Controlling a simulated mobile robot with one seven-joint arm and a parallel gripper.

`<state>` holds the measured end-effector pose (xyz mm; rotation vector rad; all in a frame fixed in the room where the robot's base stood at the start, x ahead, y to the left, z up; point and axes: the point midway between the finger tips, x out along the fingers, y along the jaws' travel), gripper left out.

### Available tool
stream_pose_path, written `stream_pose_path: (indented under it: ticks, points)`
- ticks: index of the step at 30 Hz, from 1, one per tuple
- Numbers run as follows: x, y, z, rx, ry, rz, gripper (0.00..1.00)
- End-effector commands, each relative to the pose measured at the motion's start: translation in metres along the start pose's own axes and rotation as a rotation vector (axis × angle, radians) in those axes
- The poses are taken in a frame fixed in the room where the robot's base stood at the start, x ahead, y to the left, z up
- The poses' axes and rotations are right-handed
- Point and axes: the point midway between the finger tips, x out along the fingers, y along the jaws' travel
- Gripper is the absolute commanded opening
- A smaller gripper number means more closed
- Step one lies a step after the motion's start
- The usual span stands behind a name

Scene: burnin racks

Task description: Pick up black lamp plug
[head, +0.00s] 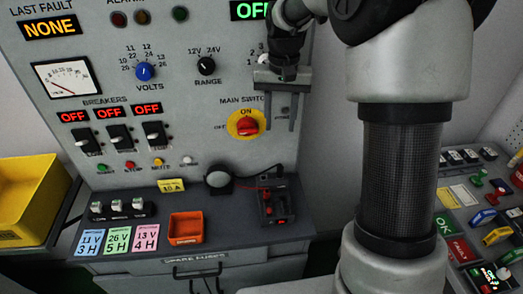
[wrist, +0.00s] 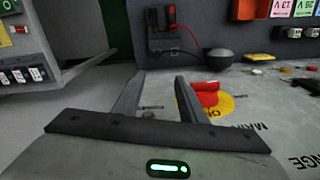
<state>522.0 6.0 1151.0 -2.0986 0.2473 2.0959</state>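The lamp, a grey dome with a black rim (head: 218,179), sits at the back of the bench shelf; it also shows in the wrist view (wrist: 219,60). Thin red and black leads run from it to a dark socket block (head: 283,208) at the shelf's right end. In the wrist view, a red plug (wrist: 172,14) and a dark upright shape, seemingly the black plug (wrist: 153,17), stand on that block. My gripper (head: 280,122) points down in front of the panel, above and apart from the block. Its fingers are open and empty, also in the wrist view (wrist: 160,76).
The red main switch knob on its yellow plate (head: 247,125) is close left of my fingers. An orange tray (head: 186,228), coloured cards (head: 117,240) and fuses (head: 118,207) lie left on the shelf. A yellow bin (head: 35,195) stands far left.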

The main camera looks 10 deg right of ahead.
Motion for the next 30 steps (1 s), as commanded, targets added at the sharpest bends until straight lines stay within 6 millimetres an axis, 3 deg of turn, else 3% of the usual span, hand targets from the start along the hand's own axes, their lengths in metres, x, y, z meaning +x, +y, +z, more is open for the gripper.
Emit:
stream_pose_path:
  ticks: [5,18,26,30]
  points:
    - [0.024,0.001,0.000,0.003,-0.009,0.002,0.38]
    - [0.112,0.001,0.001,0.002,-0.007,0.001,0.38]
    - [0.130,0.003,0.002,0.002,-0.005,0.001,0.38]
    - [0.150,0.008,0.005,0.002,-0.007,0.001,0.38]
